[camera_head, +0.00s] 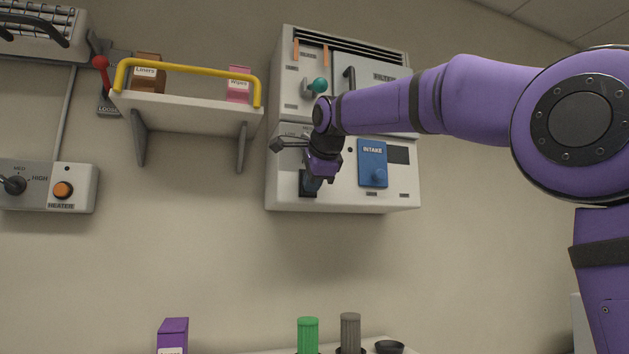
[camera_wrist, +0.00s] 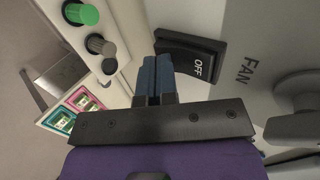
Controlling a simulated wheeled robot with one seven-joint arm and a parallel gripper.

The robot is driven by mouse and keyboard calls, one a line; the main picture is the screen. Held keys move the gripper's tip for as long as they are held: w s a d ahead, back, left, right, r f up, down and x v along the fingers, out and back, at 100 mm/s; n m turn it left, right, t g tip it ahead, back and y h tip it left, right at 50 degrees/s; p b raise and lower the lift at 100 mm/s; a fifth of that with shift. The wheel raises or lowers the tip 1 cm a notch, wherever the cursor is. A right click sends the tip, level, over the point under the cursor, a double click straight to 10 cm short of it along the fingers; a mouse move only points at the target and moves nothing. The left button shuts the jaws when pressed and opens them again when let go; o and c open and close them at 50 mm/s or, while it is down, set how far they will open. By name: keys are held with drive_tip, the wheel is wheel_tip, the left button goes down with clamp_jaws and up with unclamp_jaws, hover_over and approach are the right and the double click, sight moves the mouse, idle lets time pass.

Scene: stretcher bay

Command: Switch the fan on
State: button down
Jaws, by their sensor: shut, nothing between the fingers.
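The fan's black rocker switch (camera_wrist: 205,68) shows in the wrist view with the word OFF on its visible face, beside the FAN label (camera_wrist: 250,72) on the pale panel. My gripper (camera_wrist: 157,62) is shut and empty, its blue fingertips close in front of the switch's left part, covering some of it. I cannot tell whether they touch it. In the head view my gripper (camera_head: 314,182) is at the lower left of the wall unit (camera_head: 345,200), in front of the dark switch (camera_head: 304,189), which it partly hides.
The wall unit also carries a blue INTAKE cover (camera_head: 373,163) and a green-knobbed lever (camera_head: 319,85). A shelf with a yellow rail (camera_head: 186,71) is to its left, then a heater box (camera_head: 75,188). Green (camera_head: 307,335) and grey (camera_head: 350,333) ribbed cylinders stand below.

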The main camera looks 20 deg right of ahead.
drive_tip(key=shift+w+f, duration=0.15)
drive_tip(key=shift+w, duration=0.15)
idle(0.4)
drive_tip(key=shift+s+r, duration=0.15)
drive_tip(key=shift+r, duration=0.8)
